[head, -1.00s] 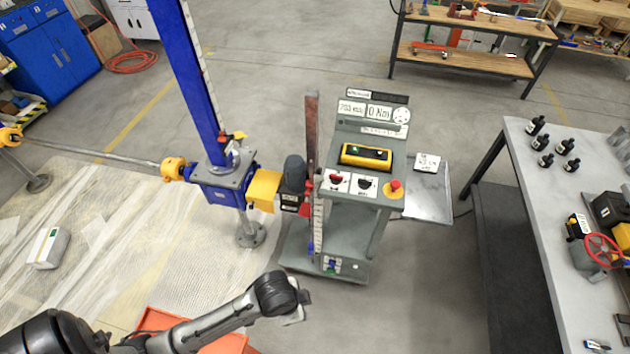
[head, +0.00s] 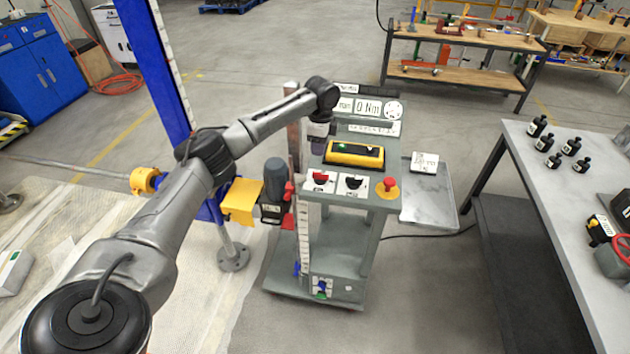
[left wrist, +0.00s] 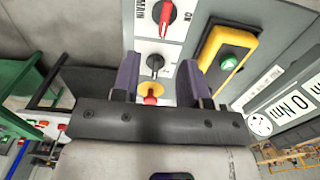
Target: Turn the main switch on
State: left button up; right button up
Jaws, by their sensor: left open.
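The main switch (head: 321,178) is a red knob on a white plate on the sloped panel of the grey cart. In the left wrist view the red main switch (left wrist: 163,14) is at the top edge, with "MAIN" on its left and "ON" on its right. My left gripper (head: 318,143) is above the panel's left side, behind the main switch in the head view. Its fingers (left wrist: 160,62) are open and empty, and in the wrist view they frame the black knob (left wrist: 155,62) rather than the red one. My right gripper is out of view.
A yellow box with a green button (head: 355,153) is behind the knobs. A red emergency button (head: 389,186) is at the panel's right corner. A grey motor (head: 276,180) and blue column (head: 160,70) stand left. A table with bottles (head: 545,190) is right.

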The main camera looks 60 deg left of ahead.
aim_at(315, 173)
pick_arm(q)
jog(key=f, duration=0.4)
jog(key=a+f, duration=0.1)
jog(key=f, duration=0.3)
jog(key=f+b, duration=0.1)
jog(key=f, duration=0.3)
jog(key=shift+s+a+f, duration=0.25)
jog(key=shift+a+f, duration=0.1)
jog(key=shift+f, duration=0.05)
grip_shut()
